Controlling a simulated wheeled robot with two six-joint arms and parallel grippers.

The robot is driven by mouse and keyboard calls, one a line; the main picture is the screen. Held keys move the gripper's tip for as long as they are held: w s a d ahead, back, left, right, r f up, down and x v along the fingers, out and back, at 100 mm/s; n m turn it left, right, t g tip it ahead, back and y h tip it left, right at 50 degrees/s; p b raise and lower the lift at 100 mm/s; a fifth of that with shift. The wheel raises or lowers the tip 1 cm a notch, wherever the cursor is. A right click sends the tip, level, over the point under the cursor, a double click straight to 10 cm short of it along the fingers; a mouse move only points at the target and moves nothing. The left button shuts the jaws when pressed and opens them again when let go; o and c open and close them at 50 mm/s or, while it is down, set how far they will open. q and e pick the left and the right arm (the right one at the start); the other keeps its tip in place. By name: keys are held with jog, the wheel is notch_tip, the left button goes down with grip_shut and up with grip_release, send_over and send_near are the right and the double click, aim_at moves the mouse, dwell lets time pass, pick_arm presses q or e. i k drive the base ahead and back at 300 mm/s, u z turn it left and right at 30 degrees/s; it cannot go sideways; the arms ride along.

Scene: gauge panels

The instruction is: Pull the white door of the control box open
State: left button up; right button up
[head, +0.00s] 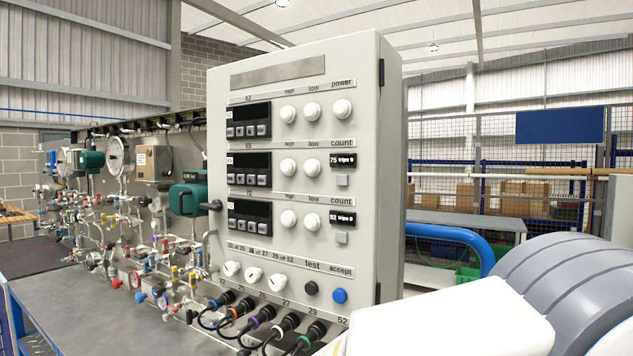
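The control box (390,180) stands upright in the middle of the head view. Its pale grey-white door (262,185) faces me and looks shut against the box. A dark handle (211,206) sticks out at the door's left edge. Dark hinges show at the right edge, an upper hinge (381,72) and a lower hinge (378,292). The door carries display units, white knobs, a black button and a blue button (340,296). Neither of my grippers is in view. A white and grey link of my own arm fills the lower right.
Cables with round plugs (290,322) hang below the door. A grey bench (110,310) lies at the lower left. Pipes, valves and gauges (118,155) crowd the area left of the box. A blue rail (450,235) and mesh fence stand at the right.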

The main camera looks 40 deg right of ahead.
aim_at(324, 73)
jog(key=z, duration=1.15)
jog(key=k, duration=0.2)
jog(key=u, duration=0.5)
